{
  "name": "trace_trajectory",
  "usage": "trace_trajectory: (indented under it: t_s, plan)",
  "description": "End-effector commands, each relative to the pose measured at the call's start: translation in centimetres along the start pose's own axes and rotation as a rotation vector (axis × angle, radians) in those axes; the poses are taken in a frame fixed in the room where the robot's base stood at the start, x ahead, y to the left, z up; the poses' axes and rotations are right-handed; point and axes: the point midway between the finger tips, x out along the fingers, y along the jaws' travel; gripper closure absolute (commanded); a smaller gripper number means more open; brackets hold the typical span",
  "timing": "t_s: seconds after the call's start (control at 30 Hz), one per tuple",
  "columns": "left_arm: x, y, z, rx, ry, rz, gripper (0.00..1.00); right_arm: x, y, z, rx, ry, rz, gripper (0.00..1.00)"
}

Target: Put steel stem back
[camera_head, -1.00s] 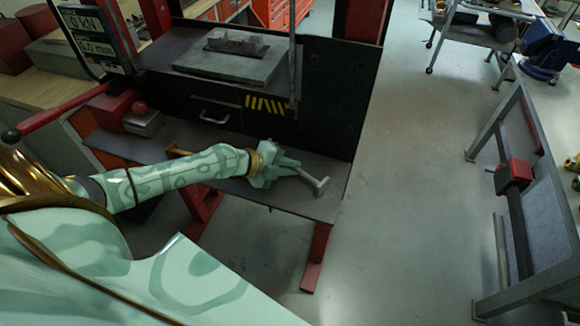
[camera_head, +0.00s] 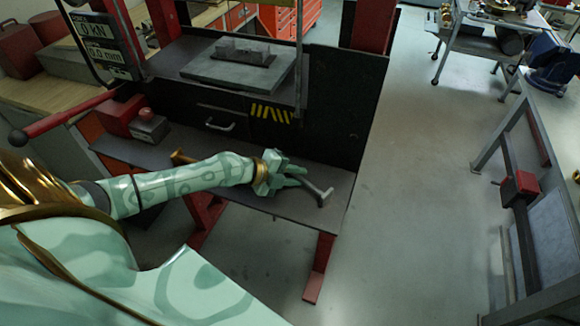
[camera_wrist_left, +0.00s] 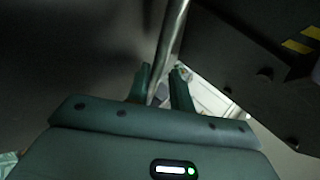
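The steel stem (camera_head: 322,195) is a grey metal rod with a short crosspiece at its right end. It is at the right part of the dark lower shelf of the red-framed press in the head view. My left gripper (camera_head: 287,178), pale green, is at the stem's left part. In the left wrist view the rod (camera_wrist_left: 173,35) runs down between the two fingers of my left gripper (camera_wrist_left: 162,82), with a finger close on each side, and they look shut on it. Whether the stem touches the shelf is unclear. My right gripper is not in view.
The lower shelf (camera_head: 340,185) also holds a brass-coloured piece (camera_head: 180,157) behind my arm and a red-and-grey box (camera_head: 148,127). A grey plate with a block (camera_head: 240,65) is on the press bed above. A metal frame (camera_head: 520,185) stands at right, with clear floor between.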

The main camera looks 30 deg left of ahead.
Motion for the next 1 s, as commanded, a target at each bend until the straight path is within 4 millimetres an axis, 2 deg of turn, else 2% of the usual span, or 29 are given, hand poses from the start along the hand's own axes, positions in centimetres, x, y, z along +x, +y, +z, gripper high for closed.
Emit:
trace_trajectory:
  t_s: [0.03,0.2,0.27,0.4,0.53,0.7,1.0]
  plan:
    - [-0.1,0.8,-0.3,-0.002,0.005,0.021,0.66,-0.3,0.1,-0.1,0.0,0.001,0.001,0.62]
    - [-1.0,-0.7,-0.7,-0.003,0.006,0.02,0.66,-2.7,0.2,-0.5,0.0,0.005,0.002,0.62]
    - [-2.5,0.1,-0.3,0.002,0.002,0.022,0.66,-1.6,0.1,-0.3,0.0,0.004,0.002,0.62]
    - [-6.5,0.1,-0.3,0.004,0.004,0.021,0.66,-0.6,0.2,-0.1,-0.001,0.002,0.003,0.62]
    - [-9.6,0.0,-0.3,0.002,0.005,0.02,0.66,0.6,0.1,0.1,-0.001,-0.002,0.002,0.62]
    - [-11.5,-0.2,-0.2,-0.004,0.0,0.011,0.66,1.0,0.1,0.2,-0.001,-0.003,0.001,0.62]
    - [-12.6,-0.7,-0.3,-0.001,0.003,0.007,0.66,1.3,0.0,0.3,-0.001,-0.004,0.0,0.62]
